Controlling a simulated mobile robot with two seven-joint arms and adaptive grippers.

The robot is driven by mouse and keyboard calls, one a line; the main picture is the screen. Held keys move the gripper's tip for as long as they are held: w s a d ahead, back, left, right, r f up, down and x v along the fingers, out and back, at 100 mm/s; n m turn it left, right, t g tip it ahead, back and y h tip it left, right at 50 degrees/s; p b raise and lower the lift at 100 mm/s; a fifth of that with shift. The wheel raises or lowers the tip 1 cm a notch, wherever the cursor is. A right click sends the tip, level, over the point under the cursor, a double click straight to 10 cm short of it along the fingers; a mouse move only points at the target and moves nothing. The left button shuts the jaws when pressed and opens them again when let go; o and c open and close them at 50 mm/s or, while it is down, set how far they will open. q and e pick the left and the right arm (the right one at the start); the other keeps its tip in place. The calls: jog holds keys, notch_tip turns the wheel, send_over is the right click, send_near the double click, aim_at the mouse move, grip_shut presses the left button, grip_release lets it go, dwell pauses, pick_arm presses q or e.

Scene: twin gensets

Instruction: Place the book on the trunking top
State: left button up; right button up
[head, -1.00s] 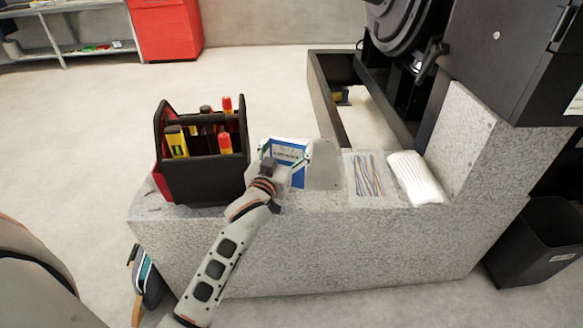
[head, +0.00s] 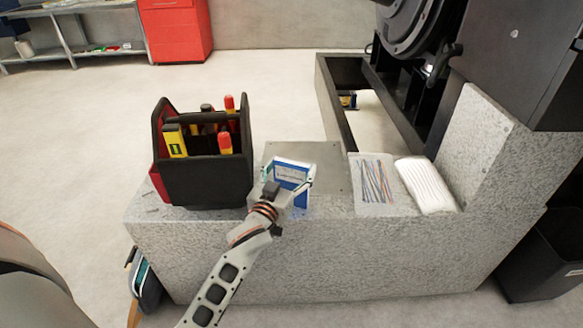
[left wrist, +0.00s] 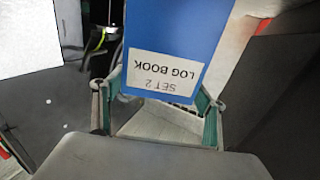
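A blue and white book (head: 291,172) is held upright or tilted in my left gripper (head: 287,187), in front of a flat grey plate on the speckled grey block. In the left wrist view, its blue face (left wrist: 175,30) with a white label reading "SET 2 LOG BOOK" stands between the two green-edged fingers of my left gripper (left wrist: 158,105). The long speckled grey block (head: 330,250), which looks like the trunking, has a flat top. I cannot tell whether the book touches it. My right gripper is not in view.
A black and red toolbox (head: 206,170) with tools stands left on the block. A grey plate (head: 330,170), a sheet with coloured lines (head: 374,180) and a white ribbed pad (head: 424,185) lie along the top. A raised block end (head: 490,140) bounds the right.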

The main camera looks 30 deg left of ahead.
pick_arm(q)
jog(key=o, duration=0.4)
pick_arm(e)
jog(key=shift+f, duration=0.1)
pick_arm(q)
jog(key=shift+r, duration=0.15)
jog(key=s+d+p, duration=0.2)
jog(key=s, duration=0.9)
jog(key=s+d+f+m+g+h, duration=0.2)
jog(key=s+f, duration=0.3)
jog(key=s, duration=0.3)
jog(key=s+d+f+m+g+h, duration=0.1)
jog(key=s+d+f+m+g, duration=0.1)
jog(key=s+d+f, duration=0.3)
jog(key=s+d+f+m+g+h, duration=0.2)
jog(key=s+f, duration=0.5)
jog(key=s, duration=0.6)
jog(key=shift+d+m+g+h, duration=0.35)
jog(key=shift+d+g, duration=0.25)
jog(key=shift+d, duration=0.4)
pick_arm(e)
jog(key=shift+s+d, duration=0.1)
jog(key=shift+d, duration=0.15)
pick_arm(q)
jog(key=shift+s, duration=0.1)
